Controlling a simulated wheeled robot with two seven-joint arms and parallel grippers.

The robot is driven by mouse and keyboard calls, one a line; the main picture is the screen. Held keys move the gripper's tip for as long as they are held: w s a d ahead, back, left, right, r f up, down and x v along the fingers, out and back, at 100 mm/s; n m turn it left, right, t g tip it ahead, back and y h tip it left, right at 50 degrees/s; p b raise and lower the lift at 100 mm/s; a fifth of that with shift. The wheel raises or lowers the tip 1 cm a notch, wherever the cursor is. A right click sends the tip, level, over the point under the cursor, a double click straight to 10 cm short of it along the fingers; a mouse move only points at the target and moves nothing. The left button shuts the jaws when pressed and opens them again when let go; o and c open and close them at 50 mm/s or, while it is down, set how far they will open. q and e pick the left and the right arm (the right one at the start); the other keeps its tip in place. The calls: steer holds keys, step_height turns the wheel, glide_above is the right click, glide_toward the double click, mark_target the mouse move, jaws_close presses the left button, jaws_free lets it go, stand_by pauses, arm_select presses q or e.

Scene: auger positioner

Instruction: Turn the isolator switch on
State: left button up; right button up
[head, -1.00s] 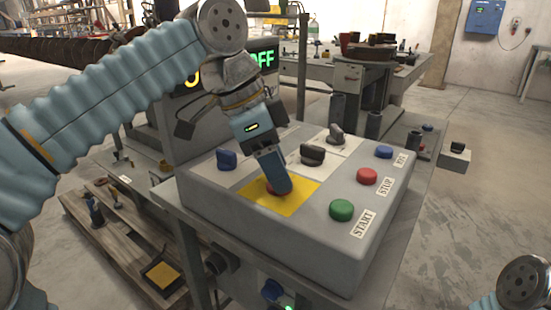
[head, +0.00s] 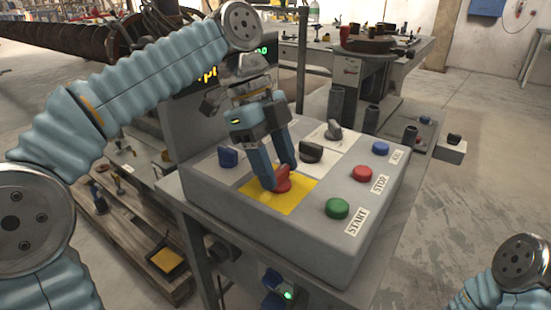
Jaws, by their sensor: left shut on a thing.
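The red isolator switch (head: 283,180) sits on a yellow square plate (head: 298,204) on top of the grey control box (head: 290,235). My left gripper (head: 279,178) reaches down from above with one finger on each side of the red knob and is shut on it. The fingers hide part of the knob. A display (head: 205,75) behind my left wrist shows yellow and green characters, mostly hidden by my arm. My right arm shows at the lower right corner, but its gripper is out of view.
Green START (head: 337,208), red STOP (head: 361,173) and blue (head: 381,148) buttons line the box's right side. Open floor lies to the right.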

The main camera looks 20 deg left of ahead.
stand_by(0.5)
arm_select(q)
steer(key=o, duration=1)
steer(key=shift+o, duration=0.2)
